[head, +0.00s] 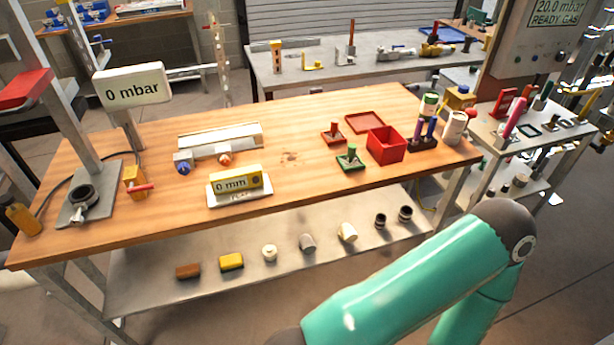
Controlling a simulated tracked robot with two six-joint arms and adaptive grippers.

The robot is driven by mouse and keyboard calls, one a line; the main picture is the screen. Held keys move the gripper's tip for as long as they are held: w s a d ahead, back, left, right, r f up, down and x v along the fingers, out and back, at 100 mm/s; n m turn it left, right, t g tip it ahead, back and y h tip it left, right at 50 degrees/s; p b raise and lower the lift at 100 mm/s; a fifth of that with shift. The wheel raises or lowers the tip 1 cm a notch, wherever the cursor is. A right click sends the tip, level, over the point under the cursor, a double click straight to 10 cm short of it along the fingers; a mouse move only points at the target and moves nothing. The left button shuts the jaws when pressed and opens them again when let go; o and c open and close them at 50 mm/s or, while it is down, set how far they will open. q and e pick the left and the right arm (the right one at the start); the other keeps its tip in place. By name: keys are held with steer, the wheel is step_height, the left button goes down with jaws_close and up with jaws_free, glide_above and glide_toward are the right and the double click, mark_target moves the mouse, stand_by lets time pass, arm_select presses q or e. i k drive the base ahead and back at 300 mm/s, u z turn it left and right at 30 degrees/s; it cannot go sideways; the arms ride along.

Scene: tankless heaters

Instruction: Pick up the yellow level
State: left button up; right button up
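A yellow level (250,179) with a display reading "0 mm" stands on a white plate (240,202) near the front edge of the wooden bench, left of centre. Its front and top show and nothing covers it. My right arm crosses the lower right of the head view, but its gripper is out of the picture. My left gripper is not in view.
The wooden bench (300,130) also holds a grey rail unit (222,138) behind the level, a red box (386,146) and a "0 mbar" display (132,84). Several small parts line the lower shelf (290,268). Bare wood lies right of the level.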

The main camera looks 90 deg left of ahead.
mark_target(229, 182)
steer(key=z, duration=0.5)
steer(key=i, duration=0.2)
steer(key=u, duration=2.55)
steer(key=i, duration=0.2)
steer(key=u, duration=1.9)
steer(key=i, duration=0.6)
steer(key=z, duration=0.15)
steer(key=k, duration=0.6)
steer(key=u, duration=0.2)
steer(key=i, duration=0.5)
